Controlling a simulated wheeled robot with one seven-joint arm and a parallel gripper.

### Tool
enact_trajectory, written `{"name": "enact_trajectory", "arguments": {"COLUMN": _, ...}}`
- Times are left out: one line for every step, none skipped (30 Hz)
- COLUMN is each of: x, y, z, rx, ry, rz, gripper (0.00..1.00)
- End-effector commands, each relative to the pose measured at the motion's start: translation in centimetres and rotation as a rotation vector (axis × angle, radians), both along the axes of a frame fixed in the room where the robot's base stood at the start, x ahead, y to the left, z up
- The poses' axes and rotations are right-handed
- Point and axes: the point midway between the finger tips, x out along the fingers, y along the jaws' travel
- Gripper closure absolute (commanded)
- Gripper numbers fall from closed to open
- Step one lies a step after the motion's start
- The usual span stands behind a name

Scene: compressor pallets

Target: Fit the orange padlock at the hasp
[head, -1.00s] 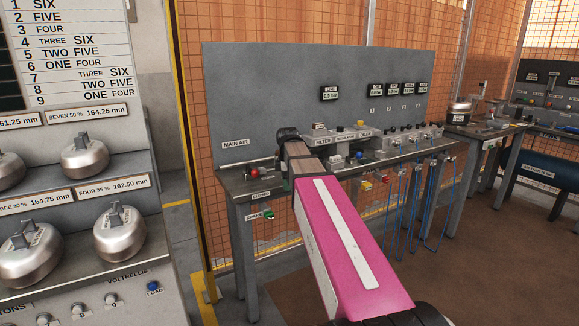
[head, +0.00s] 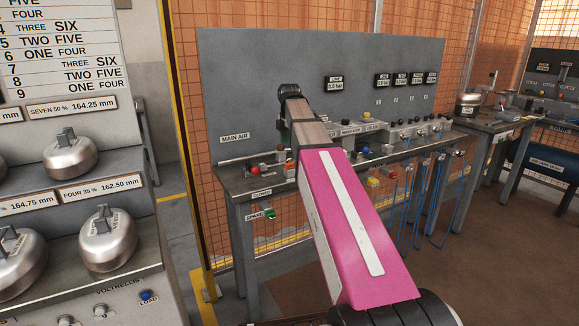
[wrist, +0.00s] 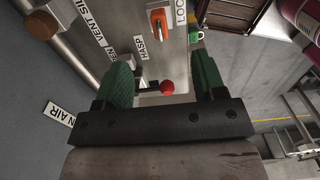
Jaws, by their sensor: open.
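The orange padlock (wrist: 158,20) appears to be the orange item with a pale bar at the top of the wrist view, beside a label that reads LOC, partly cut off. An orange item also shows on the bench in the head view (head: 290,168), beside my arm. The HASP label (wrist: 142,47) lies below it in the wrist view; I cannot make out the hasp itself. My gripper (wrist: 162,80) is open, its green fingers wide apart and holding nothing. A red ball knob (wrist: 167,87) shows between the fingers, beyond them. The knob also shows in the head view (head: 254,170).
The grey bench (head: 232,184) has an upright grey panel (head: 260,90) behind it. A green item (wrist: 196,37) shows right of the padlock in the wrist view. Blue hoses (head: 432,205) hang at the bench's right. A rack with metal weights (head: 108,240) stands left.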

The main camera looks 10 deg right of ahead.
Motion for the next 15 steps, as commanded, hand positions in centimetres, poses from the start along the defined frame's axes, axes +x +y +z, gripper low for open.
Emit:
{"name": "enact_trajectory", "arguments": {"x": 0.0, "y": 0.0, "z": -0.2, "rx": 0.0, "ry": 0.0, "rz": 0.0, "gripper": 0.36}}
{"name": "enact_trajectory", "arguments": {"x": 0.0, "y": 0.0, "z": -0.3, "rx": 0.0, "ry": 0.001, "rz": 0.0, "gripper": 0.36}}
{"name": "enact_trajectory", "arguments": {"x": 0.0, "y": 0.0, "z": -0.6, "rx": 0.0, "ry": 0.001, "rz": -0.001, "gripper": 0.36}}
{"name": "enact_trajectory", "arguments": {"x": -0.1, "y": 0.0, "z": -0.8, "rx": 0.0, "ry": 0.001, "rz": -0.001, "gripper": 0.36}}
{"name": "enact_trajectory", "arguments": {"x": -0.1, "y": 0.0, "z": -1.1, "rx": 0.0, "ry": 0.001, "rz": -0.001, "gripper": 0.36}}
{"name": "enact_trajectory", "arguments": {"x": -0.1, "y": 0.0, "z": -1.5, "rx": 0.0, "ry": 0.001, "rz": -0.001, "gripper": 0.36}}
{"name": "enact_trajectory", "arguments": {"x": -0.1, "y": 0.0, "z": -1.8, "rx": 0.0, "ry": 0.001, "rz": -0.001, "gripper": 0.36}}
{"name": "enact_trajectory", "arguments": {"x": -0.1, "y": 0.0, "z": -2.2, "rx": 0.0, "ry": 0.001, "rz": -0.001, "gripper": 0.36}}
{"name": "enact_trajectory", "arguments": {"x": -0.1, "y": 0.0, "z": -2.7, "rx": 0.0, "ry": 0.001, "rz": -0.001, "gripper": 0.36}}
{"name": "enact_trajectory", "arguments": {"x": -0.1, "y": 0.0, "z": -3.1, "rx": 0.0, "ry": 0.002, "rz": -0.001, "gripper": 0.36}}
{"name": "enact_trajectory", "arguments": {"x": -0.1, "y": 0.0, "z": -3.5, "rx": -0.001, "ry": 0.002, "rz": -0.001, "gripper": 0.36}}
{"name": "enact_trajectory", "arguments": {"x": -0.1, "y": 0.0, "z": -4.0, "rx": 0.0, "ry": 0.001, "rz": -0.001, "gripper": 0.36}}
{"name": "enact_trajectory", "arguments": {"x": -0.1, "y": 0.0, "z": -4.4, "rx": 0.0, "ry": 0.001, "rz": -0.001, "gripper": 0.36}}
{"name": "enact_trajectory", "arguments": {"x": -0.1, "y": 0.0, "z": -4.8, "rx": 0.0, "ry": 0.001, "rz": -0.001, "gripper": 0.36}}
{"name": "enact_trajectory", "arguments": {"x": -0.1, "y": 0.0, "z": -5.3, "rx": -0.001, "ry": 0.002, "rz": -0.001, "gripper": 0.36}}
